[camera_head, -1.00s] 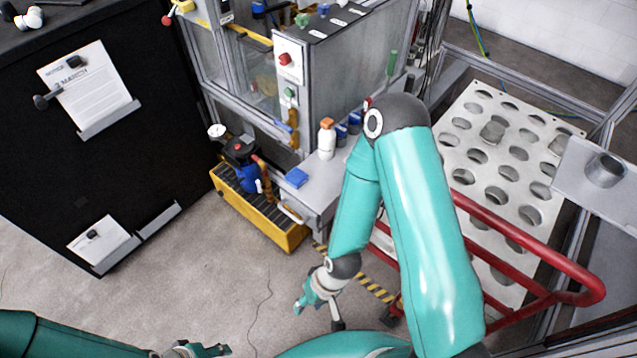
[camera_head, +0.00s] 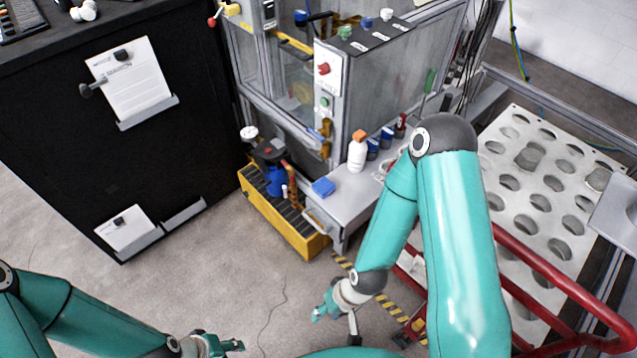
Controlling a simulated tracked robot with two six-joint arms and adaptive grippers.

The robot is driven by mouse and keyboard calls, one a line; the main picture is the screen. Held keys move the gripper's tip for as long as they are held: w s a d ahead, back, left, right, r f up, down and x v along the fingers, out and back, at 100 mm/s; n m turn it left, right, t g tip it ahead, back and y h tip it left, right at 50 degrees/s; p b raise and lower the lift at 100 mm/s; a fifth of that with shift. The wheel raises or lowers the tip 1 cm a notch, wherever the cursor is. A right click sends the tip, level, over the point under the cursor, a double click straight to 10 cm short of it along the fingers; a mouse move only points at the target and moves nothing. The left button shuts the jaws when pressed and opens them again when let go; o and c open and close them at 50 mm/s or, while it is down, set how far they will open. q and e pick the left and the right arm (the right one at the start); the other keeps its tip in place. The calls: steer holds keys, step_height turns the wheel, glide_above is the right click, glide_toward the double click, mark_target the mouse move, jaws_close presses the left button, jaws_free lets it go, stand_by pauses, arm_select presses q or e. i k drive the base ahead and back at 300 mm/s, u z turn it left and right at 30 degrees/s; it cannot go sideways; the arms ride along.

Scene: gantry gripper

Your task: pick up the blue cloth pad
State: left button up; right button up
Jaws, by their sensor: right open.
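The blue cloth pad (camera_head: 323,187) lies flat on the left front part of the grey shelf (camera_head: 352,196) of the machine, near its edge. My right gripper (camera_head: 334,318) hangs low over the floor in front of the shelf, below the pad in the picture and apart from it. It is open and holds nothing that I can see. My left gripper (camera_head: 226,346) is at the bottom edge, over the floor and away from the shelf. Its fingers are small and partly cut off, so I cannot tell their state.
A white bottle with an orange cap (camera_head: 357,153) stands behind the pad, with blue-capped jars (camera_head: 373,148) to its right. A yellow pump tray (camera_head: 283,222) is left of the shelf. A red rail (camera_head: 560,290) and perforated plate (camera_head: 530,190) are at right.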

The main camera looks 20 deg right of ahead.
mark_target(324, 187)
steer(key=u, duration=0.05)
steer(key=i, duration=0.95)
steer(key=z, duration=0.1)
